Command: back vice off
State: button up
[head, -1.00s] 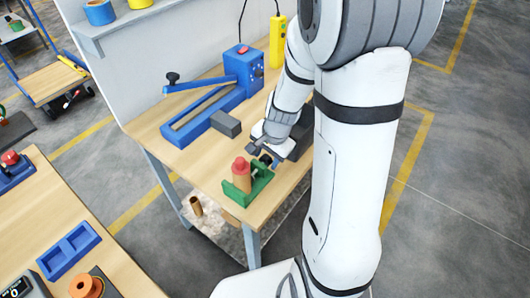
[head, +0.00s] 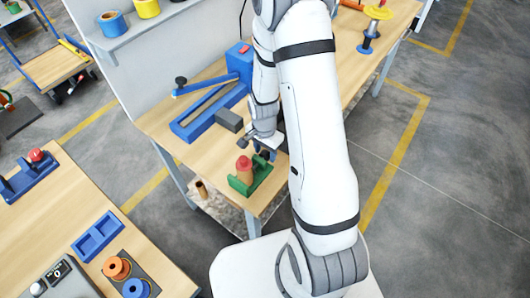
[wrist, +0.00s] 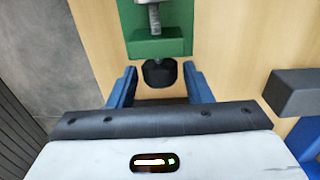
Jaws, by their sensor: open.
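The green vice (head: 262,176) stands at the front corner of the wooden workbench (head: 205,152). A brown cylinder with a red top (head: 243,166) stands in it, in the head view. In the wrist view, the vice (wrist: 158,46) is at the top with its grey screw (wrist: 154,18) and a black knob (wrist: 160,74) pointing toward me. My gripper (wrist: 159,82) is open, with one blue finger on each side of the knob. I cannot tell whether either finger touches it. In the head view, my gripper (head: 264,152) is just behind the vice, partly hidden by my arm.
A grey block (head: 229,120) and a blue lever device (head: 212,108) lie left of my gripper. Spools (head: 376,14) stand farther right on the bench. A second table (head: 75,215) at lower left holds a blue tray (head: 98,236) and spools. Open floor lies right.

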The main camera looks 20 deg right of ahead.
jog(key=shift+w+a+g+h+p, duration=0.1)
jog(key=shift+w+g+h+p, duration=0.05)
jog(key=shift+g+h+p, duration=0.3)
jog(key=shift+w+a+f+g+h+b, duration=0.1)
jog(key=shift+f+g+h+b, duration=0.15)
jog(key=shift+g+b, duration=0.2)
jog(key=shift+w+r+g+h, duration=0.1)
jog(key=shift+r+g+h, duration=0.05)
jog(key=shift+g+h, duration=0.3)
jog(key=shift+b, duration=0.4)
jog(key=shift+c, duration=0.5)
